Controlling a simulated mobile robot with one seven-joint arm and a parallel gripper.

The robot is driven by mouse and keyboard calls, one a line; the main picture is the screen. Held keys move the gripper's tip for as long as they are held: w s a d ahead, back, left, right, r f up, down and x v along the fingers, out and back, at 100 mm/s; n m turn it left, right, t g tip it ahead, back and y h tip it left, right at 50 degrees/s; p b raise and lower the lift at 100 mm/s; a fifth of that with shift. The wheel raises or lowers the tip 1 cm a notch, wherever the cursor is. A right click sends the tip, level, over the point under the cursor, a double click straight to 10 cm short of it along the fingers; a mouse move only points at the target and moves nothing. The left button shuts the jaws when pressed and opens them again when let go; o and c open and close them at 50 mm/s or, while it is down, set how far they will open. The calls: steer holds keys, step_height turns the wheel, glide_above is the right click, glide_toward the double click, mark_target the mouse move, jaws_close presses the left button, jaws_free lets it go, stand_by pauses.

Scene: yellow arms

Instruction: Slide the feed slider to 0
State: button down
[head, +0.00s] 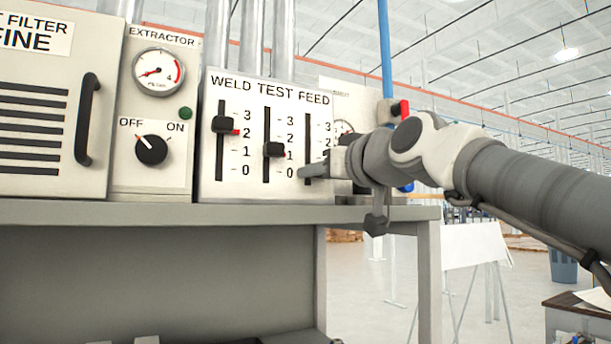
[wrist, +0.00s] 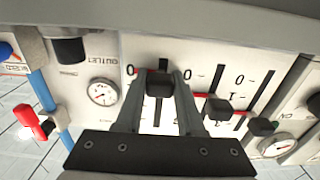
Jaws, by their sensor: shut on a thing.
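The white WELD TEST FEED panel (head: 283,187) has three vertical slots marked 0 to 3. The feed slot (head: 308,130) is the rightmost in the head view. My gripper (head: 303,172) is at its lower end and hides the knob there. In the wrist view, where the panel appears upside down, the dark feed knob (wrist: 160,84) sits between the fingertips of my gripper (wrist: 161,82), shut on it. The knob is close to the feed scale's 0 mark (wrist: 130,70). The weld knob (head: 223,125) is near 2 and the test knob (head: 274,149) near 1.
Left of the panel are the extractor box with its gauge (head: 158,72) and OFF/ON dial (head: 151,150), and a filter cabinet handle (head: 87,120). Right of it, a red valve handle (head: 404,110) sits by a blue pipe (head: 384,40). A grey bench top (head: 150,212) runs below.

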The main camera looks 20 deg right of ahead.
steer(key=shift+f, duration=0.4)
steer(key=c, duration=0.9)
jaws_free()
steer(key=o, duration=0.4)
steer(key=shift+r, duration=0.15)
steer(key=s+b, duration=0.1)
steer(key=s, duration=0.4)
steer(key=s+b, duration=0.1)
steer(key=s, duration=0.5)
steer(key=s+b, duration=0.1)
steer(key=s, duration=0.5)
steer(key=shift+s+d, duration=0.25)
steer(key=shift+d, duration=0.05)
